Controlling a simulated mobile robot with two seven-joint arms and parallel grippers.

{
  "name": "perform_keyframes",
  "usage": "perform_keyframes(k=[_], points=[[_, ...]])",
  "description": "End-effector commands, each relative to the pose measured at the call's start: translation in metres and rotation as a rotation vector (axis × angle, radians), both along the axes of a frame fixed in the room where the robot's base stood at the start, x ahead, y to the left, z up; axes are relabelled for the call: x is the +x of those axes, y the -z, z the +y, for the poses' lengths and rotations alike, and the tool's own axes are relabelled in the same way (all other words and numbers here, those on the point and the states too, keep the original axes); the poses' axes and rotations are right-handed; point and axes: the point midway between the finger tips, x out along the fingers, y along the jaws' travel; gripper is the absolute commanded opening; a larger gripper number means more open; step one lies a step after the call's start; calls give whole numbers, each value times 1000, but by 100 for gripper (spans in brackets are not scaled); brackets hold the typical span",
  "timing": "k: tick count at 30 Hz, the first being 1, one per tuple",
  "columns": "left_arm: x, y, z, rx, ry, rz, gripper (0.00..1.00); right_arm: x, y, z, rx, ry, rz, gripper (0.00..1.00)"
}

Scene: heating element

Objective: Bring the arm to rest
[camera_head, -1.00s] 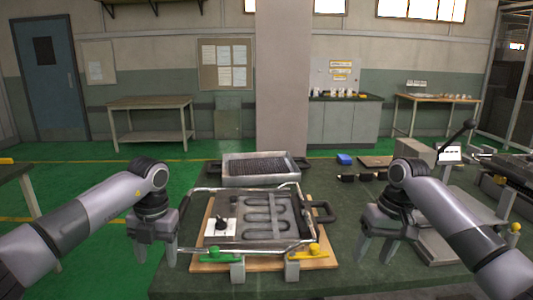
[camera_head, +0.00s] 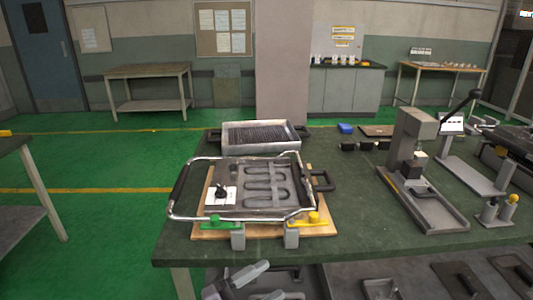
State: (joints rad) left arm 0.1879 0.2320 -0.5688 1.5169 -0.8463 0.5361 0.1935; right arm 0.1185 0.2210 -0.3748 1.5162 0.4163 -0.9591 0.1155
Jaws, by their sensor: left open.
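My left gripper (camera_head: 245,285) is at the bottom edge of the head view, low in front of the workbench and below its top. It is open, with nothing seen between its fingers, and is partly cut off by the frame. My right gripper is out of view. The heating element (camera_head: 268,183), a grey looped coil in a metal frame with dark side handles, lies on a wooden board (camera_head: 207,234) on the workbench (camera_head: 350,220). Neither gripper touches it.
Green (camera_head: 212,223) and yellow (camera_head: 314,218) clamps sit at the board's front edge. A metal tray (camera_head: 262,136) is behind it. A grey press (camera_head: 415,150) with a lever stands at right. Several dark items lie on the lower shelf (camera_head: 410,270).

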Motion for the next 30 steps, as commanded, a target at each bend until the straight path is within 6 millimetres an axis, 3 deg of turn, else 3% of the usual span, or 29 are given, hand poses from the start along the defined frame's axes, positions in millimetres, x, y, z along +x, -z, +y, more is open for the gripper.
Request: perform_keyframes(k=[1,8,11,16,22,25,30], points=[[-3,8,13,-56,-78,76,62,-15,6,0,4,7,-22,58],[-21,60,86,-250,-437,459,62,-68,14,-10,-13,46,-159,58],[-42,92,118,-305,-580,643,62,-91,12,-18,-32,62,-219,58],[-97,144,164,-361,-781,952,62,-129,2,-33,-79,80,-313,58],[-151,177,190,-384,-904,1192,62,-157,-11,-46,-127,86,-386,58],[-163,183,195,-385,-925,1242,62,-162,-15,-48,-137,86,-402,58],[-166,185,196,-387,-931,1257,62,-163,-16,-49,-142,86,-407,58]])
